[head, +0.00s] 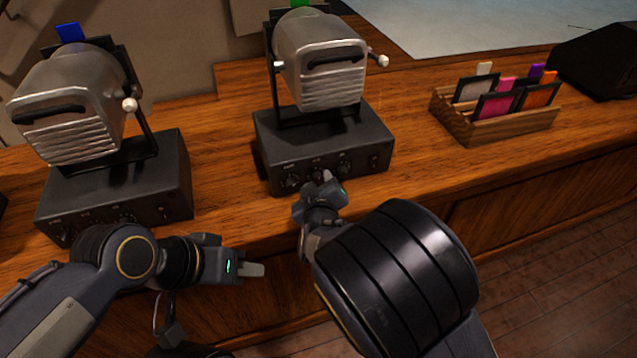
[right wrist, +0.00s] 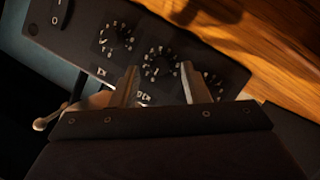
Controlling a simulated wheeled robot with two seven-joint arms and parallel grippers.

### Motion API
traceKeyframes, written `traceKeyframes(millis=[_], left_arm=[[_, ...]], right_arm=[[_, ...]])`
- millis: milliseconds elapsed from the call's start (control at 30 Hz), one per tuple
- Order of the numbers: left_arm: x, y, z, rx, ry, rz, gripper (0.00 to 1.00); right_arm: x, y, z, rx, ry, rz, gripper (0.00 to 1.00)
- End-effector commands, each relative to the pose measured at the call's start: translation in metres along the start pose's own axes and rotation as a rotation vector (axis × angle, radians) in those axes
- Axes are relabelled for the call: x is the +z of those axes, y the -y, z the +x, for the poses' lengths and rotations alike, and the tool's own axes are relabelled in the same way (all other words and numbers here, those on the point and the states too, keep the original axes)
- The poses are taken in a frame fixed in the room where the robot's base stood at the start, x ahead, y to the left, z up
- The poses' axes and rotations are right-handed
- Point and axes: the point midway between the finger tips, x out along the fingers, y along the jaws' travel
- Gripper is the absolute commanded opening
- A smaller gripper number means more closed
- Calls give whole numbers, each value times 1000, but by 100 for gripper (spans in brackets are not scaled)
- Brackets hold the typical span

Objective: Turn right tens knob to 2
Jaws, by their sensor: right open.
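The right lamp's black control box (head: 320,135) carries a row of dark knobs on its front face. Its middle knob, the tens knob (right wrist: 160,66), shows in the right wrist view with a ring of white numbers and a label that seems to read x10. My right gripper (head: 326,176) is at this front face. In the right wrist view its open fingers (right wrist: 160,75) stand on either side of the tens dial; contact and the pointer's setting cannot be made out. My left gripper (head: 252,270) is in front of the desk, away from the boxes, its finger gap not visible.
Another knob (right wrist: 118,38) and a switch (right wrist: 60,12) sit beside the tens knob. A second lamp on a black box (head: 120,190) stands left. A wooden rack (head: 490,125) with coloured cards stands right. Bare desk lies between box and rack.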

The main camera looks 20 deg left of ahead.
Motion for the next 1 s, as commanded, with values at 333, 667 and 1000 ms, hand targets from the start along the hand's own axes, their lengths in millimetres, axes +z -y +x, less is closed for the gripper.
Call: traceKeyframes(millis=[333,667,1000], left_arm=[[0,0,0,0,0,0,36],[0,0,0,0,0,0,36],[2,2,3,0,0,0,36]], right_arm=[[0,0,9,-2,0,0,42],[0,0,8,-2,0,1,4],[1,0,9,-15,2,36,0]])
